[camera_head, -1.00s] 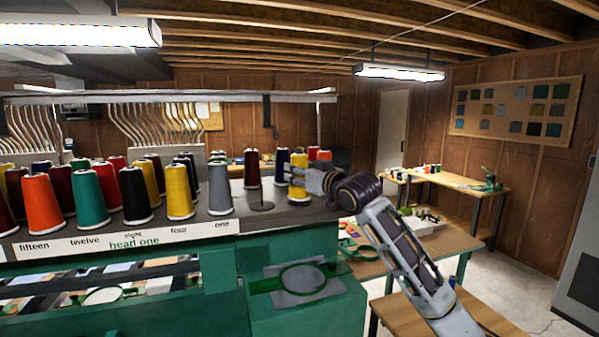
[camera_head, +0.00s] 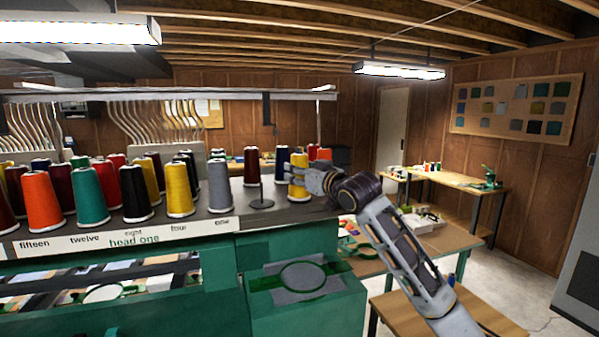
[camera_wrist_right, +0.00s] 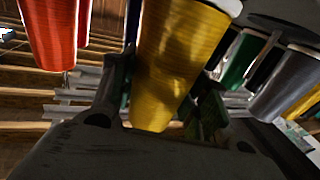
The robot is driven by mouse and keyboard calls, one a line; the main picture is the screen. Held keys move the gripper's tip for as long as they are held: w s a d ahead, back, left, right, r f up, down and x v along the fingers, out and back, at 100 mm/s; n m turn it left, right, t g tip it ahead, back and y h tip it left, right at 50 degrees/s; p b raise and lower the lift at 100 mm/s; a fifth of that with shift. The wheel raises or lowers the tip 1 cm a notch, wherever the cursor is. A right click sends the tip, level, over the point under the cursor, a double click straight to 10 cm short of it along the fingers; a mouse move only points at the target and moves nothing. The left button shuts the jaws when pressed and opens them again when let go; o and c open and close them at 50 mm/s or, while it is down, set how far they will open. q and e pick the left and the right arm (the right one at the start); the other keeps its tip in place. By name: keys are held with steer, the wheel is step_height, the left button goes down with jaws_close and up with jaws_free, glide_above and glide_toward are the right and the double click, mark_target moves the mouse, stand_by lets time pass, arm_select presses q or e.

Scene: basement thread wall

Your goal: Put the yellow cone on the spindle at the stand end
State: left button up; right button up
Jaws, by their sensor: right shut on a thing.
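The yellow cone (camera_head: 298,178) is upright near the right end of the thread stand's dark deck (camera_head: 228,220). My right gripper (camera_head: 307,180) is shut on it from the right. In the right wrist view the cone (camera_wrist_right: 182,55) fills the space between the fingers. A bare spindle (camera_head: 262,184) on a dark round base stands just left of the cone, at the stand's end. The cone is apart from this spindle. I cannot tell whether the cone's base touches the deck. My left gripper is not in view.
A grey cone (camera_head: 220,187) stands left of the bare spindle, and a dark red cone (camera_head: 252,167) stands behind it. A dark blue cone (camera_head: 283,163) and a red cone (camera_head: 323,154) are close to the held cone. Rows of other cones fill the left.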

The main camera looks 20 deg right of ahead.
steer(key=o, duration=1.2)
steer(key=shift+c, duration=0.2)
steer(key=v, duration=1.2)
